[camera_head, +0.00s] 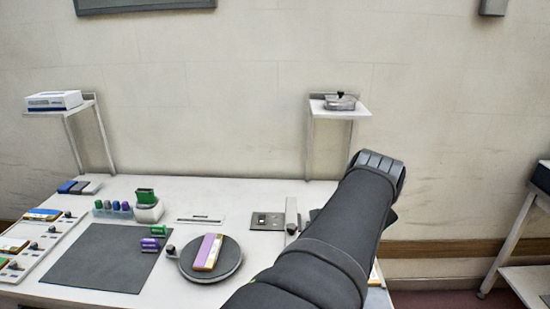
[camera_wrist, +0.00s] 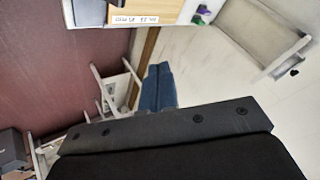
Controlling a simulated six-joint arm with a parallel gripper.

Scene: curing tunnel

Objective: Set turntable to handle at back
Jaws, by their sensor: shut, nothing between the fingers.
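The turntable (camera_head: 228,268) is a dark grey round disc on the white table, left of my arm in the head view. A small grey knob (camera_head: 171,251), seemingly its handle, stands at its left edge, not at the back. A purple, white and orange box (camera_head: 207,252) lies on the disc. My gripper (camera_wrist: 158,70) shows in the wrist view with its blue-grey fingers together and nothing between them. In the head view my arm hides the fingers; its wrist end is raised right of the turntable, well apart from it.
A dark mat (camera_head: 100,258) lies left of the turntable, with green and purple blocks (camera_head: 153,238) between them. A green-topped holder (camera_head: 148,207) stands behind. A grey switch plate (camera_head: 267,221) and an upright post (camera_head: 291,215) are to the right. Raised shelves (camera_head: 340,108) stand at the back.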

